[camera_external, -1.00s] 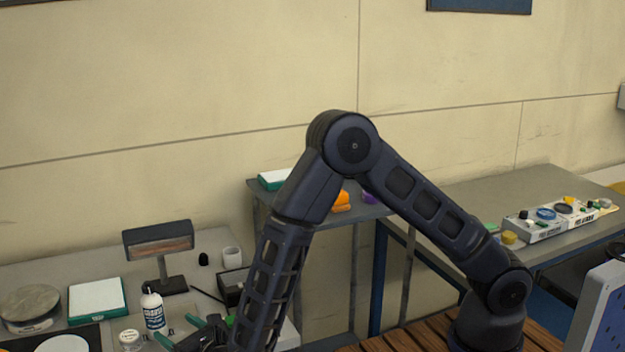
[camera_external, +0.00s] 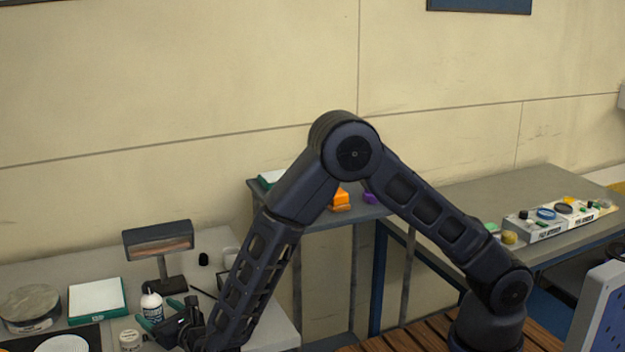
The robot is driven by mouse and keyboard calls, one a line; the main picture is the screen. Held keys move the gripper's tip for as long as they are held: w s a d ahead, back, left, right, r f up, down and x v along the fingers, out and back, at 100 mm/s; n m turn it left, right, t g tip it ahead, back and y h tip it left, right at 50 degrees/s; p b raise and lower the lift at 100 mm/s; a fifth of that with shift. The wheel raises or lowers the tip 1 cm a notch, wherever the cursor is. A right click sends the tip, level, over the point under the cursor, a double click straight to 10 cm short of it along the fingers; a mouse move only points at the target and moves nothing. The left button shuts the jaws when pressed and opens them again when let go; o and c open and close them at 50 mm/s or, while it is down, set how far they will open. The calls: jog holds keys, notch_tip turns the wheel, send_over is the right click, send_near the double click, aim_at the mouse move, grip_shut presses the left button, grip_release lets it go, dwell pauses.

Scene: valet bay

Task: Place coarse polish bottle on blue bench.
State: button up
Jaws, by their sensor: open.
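A white bottle (camera_external: 151,303) with a dark cap and dark label print stands upright on the grey left table; I cannot read its name. My gripper (camera_external: 160,313) is open, with its green-tipped fingers at the bottle, one to its right and one low in front of its left side. The bottle's lower part is partly hidden, and I cannot tell whether the fingers touch it. The bench with a grey top and blue frame (camera_external: 475,190) stands at the right, partly behind my arm.
On the left table, a lamp (camera_external: 160,247) stands just behind the bottle, a white-and-green box (camera_external: 97,298) and round tin (camera_external: 30,305) to its left, and a small jar (camera_external: 130,340) in front. The right bench holds a labelled rack (camera_external: 560,220); its left top is bare.

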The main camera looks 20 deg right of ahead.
jog(key=x, duration=0.5)
jog(key=shift+d+r, duration=0.1)
jog(key=c, duration=1.4)
jog(key=shift+o, duration=0.2)
notch_tip(320, 180, up, 20)
jog(key=s+a+r+n+g+y, duration=0.3)
jog(key=s+r+g, duration=0.1)
jog(key=s+r, duration=0.3)
jog(key=s+a+r+n+g+y, duration=0.3)
jog(key=s+r+n+g, duration=0.1)
jog(key=s+r, duration=0.4)
jog(key=s+a+r+n+g+y, duration=0.3)
jog(key=s+r+g, duration=0.1)
jog(key=s+r, duration=0.4)
jog(key=shift+s+a+n+g+y, duration=0.3)
jog(key=shift+s+a+g, duration=0.1)
jog(key=shift+s, duration=0.75)
